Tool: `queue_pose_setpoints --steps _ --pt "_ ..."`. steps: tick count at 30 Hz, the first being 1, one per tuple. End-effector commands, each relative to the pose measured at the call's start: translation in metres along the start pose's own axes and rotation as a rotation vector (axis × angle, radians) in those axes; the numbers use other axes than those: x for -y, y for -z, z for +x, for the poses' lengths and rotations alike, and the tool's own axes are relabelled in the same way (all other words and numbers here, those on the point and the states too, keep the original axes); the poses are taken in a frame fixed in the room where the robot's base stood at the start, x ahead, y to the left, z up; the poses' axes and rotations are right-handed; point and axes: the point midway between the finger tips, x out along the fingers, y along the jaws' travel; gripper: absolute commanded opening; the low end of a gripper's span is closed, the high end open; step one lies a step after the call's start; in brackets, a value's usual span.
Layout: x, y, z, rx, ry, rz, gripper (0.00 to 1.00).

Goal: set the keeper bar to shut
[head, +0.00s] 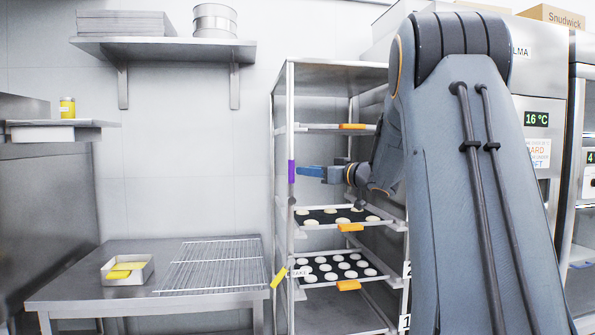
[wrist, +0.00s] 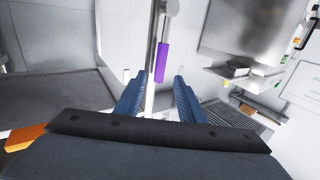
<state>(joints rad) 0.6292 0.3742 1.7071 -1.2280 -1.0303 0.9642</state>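The keeper bar's purple grip (head: 291,171) stands upright along the left front post of the tray rack (head: 291,90). In the wrist view the purple grip (wrist: 161,62) is on a thin grey bar with a rounded fitting at its upper end. My gripper (head: 300,171) points left at the height of the grip, its blue fingertips just right of it. In the wrist view my gripper (wrist: 159,78) is open and empty, and the grip's lower end appears between the fingertips. I cannot tell whether they touch it.
The rack holds trays of pale rounds (head: 338,267) with orange tabs (head: 349,285). A steel table (head: 150,295) at the left bears a wire rack (head: 213,265) and a white box (head: 127,270) with yellow items. A steel wall shelf (head: 165,50) is above.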

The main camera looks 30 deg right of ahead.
Motion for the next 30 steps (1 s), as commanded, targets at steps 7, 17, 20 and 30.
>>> queue_pose_setpoints --steps 7,17,20,30 --pt "0.001 0.001 0.04 0.0 0.001 0.001 0.36" --pt "0.001 0.0 0.06 0.0 -0.002 0.001 0.36" --pt "0.001 0.0 0.06 0.0 -0.002 0.001 0.36" --pt "0.001 0.0 0.06 0.0 -0.002 0.0 0.0"
